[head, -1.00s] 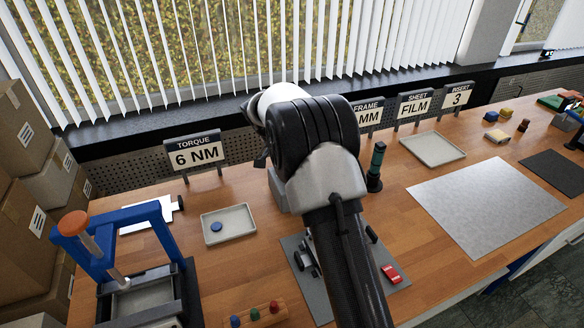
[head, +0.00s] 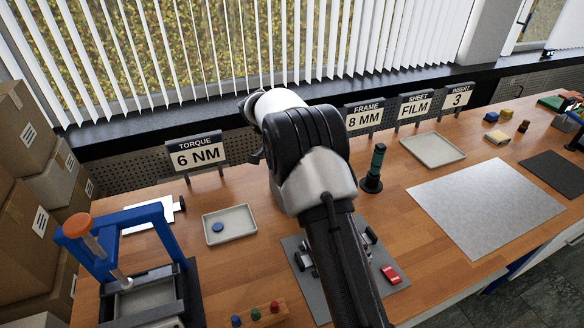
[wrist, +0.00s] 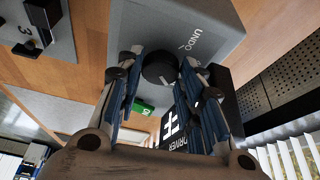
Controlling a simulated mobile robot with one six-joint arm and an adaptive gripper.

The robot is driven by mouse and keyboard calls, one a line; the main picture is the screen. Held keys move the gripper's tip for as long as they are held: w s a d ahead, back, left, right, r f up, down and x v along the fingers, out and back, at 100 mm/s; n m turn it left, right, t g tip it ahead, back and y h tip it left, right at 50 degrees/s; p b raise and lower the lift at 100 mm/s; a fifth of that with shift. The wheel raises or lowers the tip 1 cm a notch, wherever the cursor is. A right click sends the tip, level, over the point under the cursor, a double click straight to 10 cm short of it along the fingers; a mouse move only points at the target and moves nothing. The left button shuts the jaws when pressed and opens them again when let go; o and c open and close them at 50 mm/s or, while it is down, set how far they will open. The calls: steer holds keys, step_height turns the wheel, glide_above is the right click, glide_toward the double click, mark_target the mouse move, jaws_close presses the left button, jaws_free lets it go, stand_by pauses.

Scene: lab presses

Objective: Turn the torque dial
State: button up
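The torque dial (wrist: 160,69) is a round black knob on a grey box (wrist: 205,22) marked "UNDO" in the wrist view. My gripper (wrist: 159,62) points at it with its fingers apart, one on each side of the knob. A small gap shows between the knob and each finger; whether the tips reach its depth I cannot tell. In the head view my arm hides the dial, most of its box and the gripper's fingers. The torque sign (head: 196,155) reads "6 NM".
A dark green-and-black driver (head: 374,168) stands right of my arm. A grey tray with a blue disc (head: 229,224) and a blue press (head: 128,240) are to the left. A grey plate with a red block (head: 391,274) lies under my arm. Signs line the back.

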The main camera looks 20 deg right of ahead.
steer(key=shift+o, duration=0.8)
steer(key=shift+r, duration=0.1)
steer(key=v, duration=1.2)
steer(key=shift+s, duration=0.1)
